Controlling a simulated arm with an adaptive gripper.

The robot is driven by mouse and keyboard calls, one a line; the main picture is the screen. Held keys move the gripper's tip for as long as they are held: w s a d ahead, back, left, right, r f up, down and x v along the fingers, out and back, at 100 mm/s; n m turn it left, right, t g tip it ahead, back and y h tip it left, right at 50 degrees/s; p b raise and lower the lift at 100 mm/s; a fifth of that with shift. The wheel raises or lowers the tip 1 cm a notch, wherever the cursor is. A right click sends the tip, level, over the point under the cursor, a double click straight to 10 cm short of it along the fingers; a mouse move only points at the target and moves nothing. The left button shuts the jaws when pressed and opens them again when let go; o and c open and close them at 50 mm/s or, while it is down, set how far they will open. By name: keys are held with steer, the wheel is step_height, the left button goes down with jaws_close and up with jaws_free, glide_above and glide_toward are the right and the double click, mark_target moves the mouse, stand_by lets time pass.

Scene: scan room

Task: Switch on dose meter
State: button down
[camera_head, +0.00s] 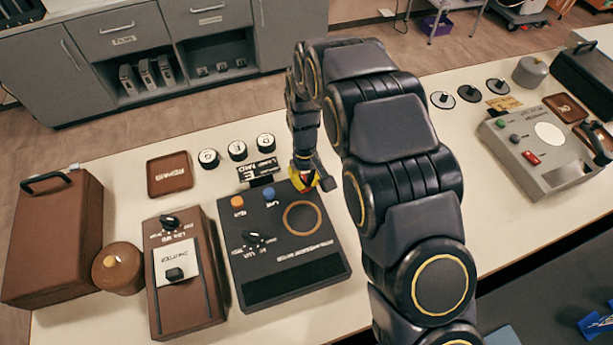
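A black instrument box (283,240) stands on the bench in the middle. It has an orange button (237,202), a blue button (268,193), a black selector knob (254,239) and a tan ring; its lettering is too small to read. A grey instrument (540,150) at the right has a white round face (549,134), a green button (501,124) and a red switch (531,158). I cannot tell which is the dose meter. My gripper (308,182) points down at the black box's far edge, beside a yellow and red item. Its fingers are too small to read.
A brown box with knob and slider (185,275), a brown case (52,240) and a brown pot (118,268) stand left. A brown tray (170,174) and white-topped knobs (237,150) lie behind. My arm hides the bench between the instruments.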

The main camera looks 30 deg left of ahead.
mark_target(302, 175)
steer(key=shift+f+t, duration=0.25)
steer(key=shift+t, duration=0.05)
steer(key=shift+w+a+r, duration=0.2)
steer(key=shift+w+a, duration=0.35)
step_height(302, 175, up, 14)
steer(key=w+a, duration=0.1)
steer(key=shift+w+a, duration=0.15)
steer(key=shift+w, duration=0.05)
stand_by(0.4)
